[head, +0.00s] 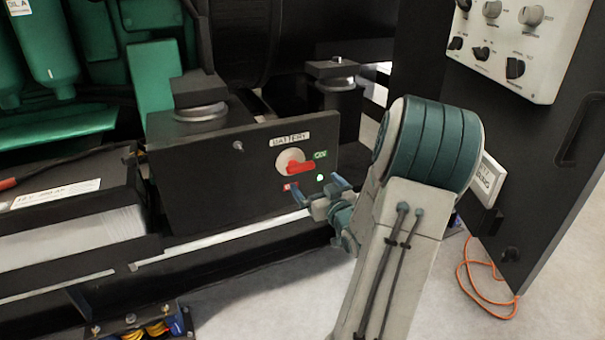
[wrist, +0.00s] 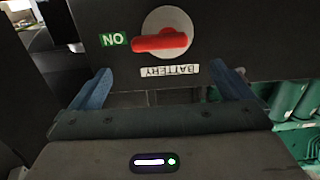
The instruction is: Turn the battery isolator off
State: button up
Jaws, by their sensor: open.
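The battery isolator is a red handle (head: 300,167) on a pale round disc (head: 287,158), set in a black panel (head: 210,170) under a "BATTERY" label (head: 290,139). The handle points right, toward the green "ON" label (head: 320,155). A red label (head: 290,187) sits below left. In the wrist view the picture is inverted: the red handle (wrist: 162,41) points left to the green label (wrist: 113,39). My gripper (head: 320,190) is open and empty, just in front of the panel, low and right of the handle. Its blue fingers (wrist: 165,90) stand apart, with the handle beyond them, untouched.
A battery box (head: 70,205) stands at left. A control panel (head: 510,40) with knobs is at upper right, and an orange cable (head: 485,285) lies on the floor. Pale floor (head: 265,305) is clear in front.

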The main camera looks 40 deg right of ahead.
aim_at(302, 169)
jog(key=b+x, duration=0.1)
jog(key=x, duration=0.8)
jog(key=shift+b, duration=0.4)
jog(key=c, duration=0.9)
